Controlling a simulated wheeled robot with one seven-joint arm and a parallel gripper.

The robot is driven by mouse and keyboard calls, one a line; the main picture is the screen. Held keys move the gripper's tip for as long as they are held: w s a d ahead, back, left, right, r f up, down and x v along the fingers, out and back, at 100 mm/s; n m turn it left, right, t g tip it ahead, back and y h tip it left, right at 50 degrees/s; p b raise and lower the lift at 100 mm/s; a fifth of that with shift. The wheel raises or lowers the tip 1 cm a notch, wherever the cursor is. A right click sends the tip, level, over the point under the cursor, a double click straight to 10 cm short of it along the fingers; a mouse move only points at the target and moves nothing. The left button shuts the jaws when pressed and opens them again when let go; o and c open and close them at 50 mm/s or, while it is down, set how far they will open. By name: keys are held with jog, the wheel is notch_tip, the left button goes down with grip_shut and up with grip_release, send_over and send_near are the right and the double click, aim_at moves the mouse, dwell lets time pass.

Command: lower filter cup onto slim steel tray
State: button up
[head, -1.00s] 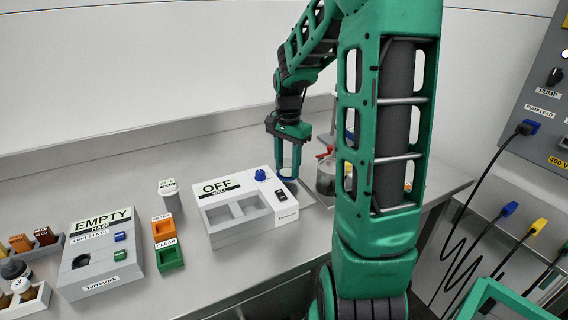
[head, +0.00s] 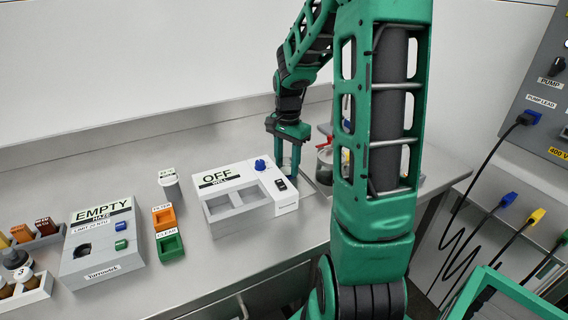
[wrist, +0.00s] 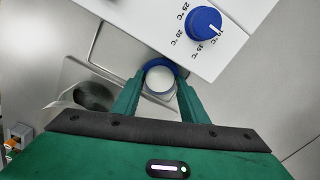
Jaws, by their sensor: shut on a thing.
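The filter cup (wrist: 160,80), a round cup with a blue ring and a pale inside, sits between the two green fingers of my gripper (wrist: 160,90) in the wrist view. My gripper is shut on it. In the head view my gripper (head: 287,165) points down just behind the white OFF box, which hides the cup's lower part. A thin grey tray (wrist: 116,52) with a dark outline shows beside and below the cup in the wrist view. I cannot tell whether the cup touches it.
The white OFF box (head: 236,197) with a blue knob (wrist: 203,24) stands close beside the cup. A glass vessel (wrist: 93,97) is on the other side. Orange and green bins (head: 170,246) and the EMPTY box (head: 102,240) stand left. Bare bench lies between.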

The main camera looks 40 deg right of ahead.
jog(key=o, duration=1.1)
notch_tip(320, 180, up, 11)
jog(key=shift+f, duration=0.15)
jog(key=s+a+f+n, duration=0.1)
jog(key=s+a+n, duration=0.2)
jog(key=s, duration=0.5)
jog(key=s+a+f+n, duration=0.1)
jog(key=s+a+n, duration=0.1)
jog(key=s, duration=0.6)
jog(key=s+a+f+n, duration=0.1)
jog(key=s+a+n, duration=0.2)
jog(key=s, duration=0.5)
jog(key=shift+a+f+n, duration=0.35)
jog(key=shift+n, duration=0.55)
